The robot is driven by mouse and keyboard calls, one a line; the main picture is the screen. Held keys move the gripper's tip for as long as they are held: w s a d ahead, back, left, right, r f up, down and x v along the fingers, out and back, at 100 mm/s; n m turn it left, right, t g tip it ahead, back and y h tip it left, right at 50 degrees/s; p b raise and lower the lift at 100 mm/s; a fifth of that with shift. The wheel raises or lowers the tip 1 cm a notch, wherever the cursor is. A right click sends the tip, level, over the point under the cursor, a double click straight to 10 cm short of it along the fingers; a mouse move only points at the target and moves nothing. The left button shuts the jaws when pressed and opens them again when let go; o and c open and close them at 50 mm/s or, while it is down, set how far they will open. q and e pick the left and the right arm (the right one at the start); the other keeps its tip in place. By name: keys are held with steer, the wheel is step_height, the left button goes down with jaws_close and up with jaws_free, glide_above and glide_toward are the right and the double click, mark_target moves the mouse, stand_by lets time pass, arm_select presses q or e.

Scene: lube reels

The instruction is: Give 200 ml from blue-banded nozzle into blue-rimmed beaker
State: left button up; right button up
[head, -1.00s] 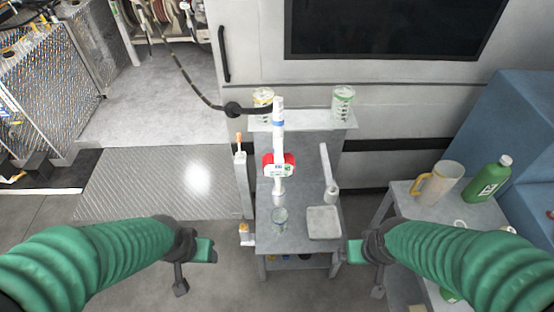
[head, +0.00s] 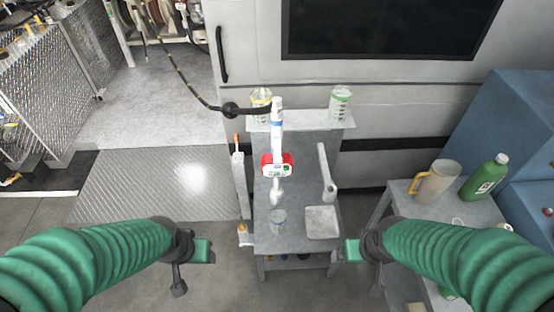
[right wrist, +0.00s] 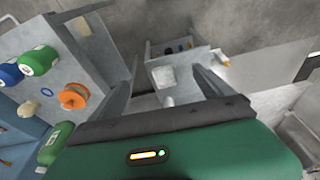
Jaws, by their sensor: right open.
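The nozzle with a blue band (head: 277,125) stands upright over the small grey table, with a red and white meter (head: 277,165) below the band and a dark hose at its top.
A yellow-marked beaker (head: 261,97) and a green-marked beaker (head: 341,97) stand on the back shelf (head: 300,121). A square pad (head: 322,222) and an upright tube (head: 327,175) are on the table's right. A side table (head: 400,200) holds a jug (head: 437,180) and a green bottle (head: 485,178).

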steer(key=shift+a, duration=0.15)
steer(key=c, duration=0.5)
jaws_close()
stand_by(0.9)
